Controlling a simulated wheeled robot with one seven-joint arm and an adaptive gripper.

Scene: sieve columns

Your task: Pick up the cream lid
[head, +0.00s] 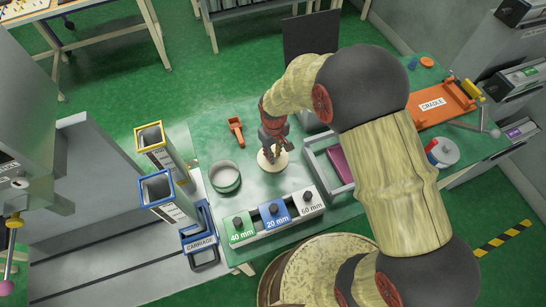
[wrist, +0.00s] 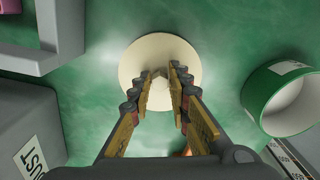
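The cream lid (head: 281,166) is a round disc lying on the green table, right of the ring-shaped sieve. In the wrist view the lid (wrist: 160,50) is at top centre, with a small pale knob (wrist: 159,76) in its middle. My gripper (head: 273,153) is directly over the lid, pointing down. In the wrist view the fingers of my gripper (wrist: 162,75) are apart, with the knob showing between their tips. I cannot tell whether a finger touches it. The gripper hides part of the lid in the head view.
A green-and-white ring (head: 225,177) stands left of the lid. An orange scoop-like tool (head: 236,130) lies behind it. A block labelled 40, 20 and 60 mm (head: 275,228) is in front. A grey tray (head: 314,163) with a magenta item (head: 341,163) is close on the right.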

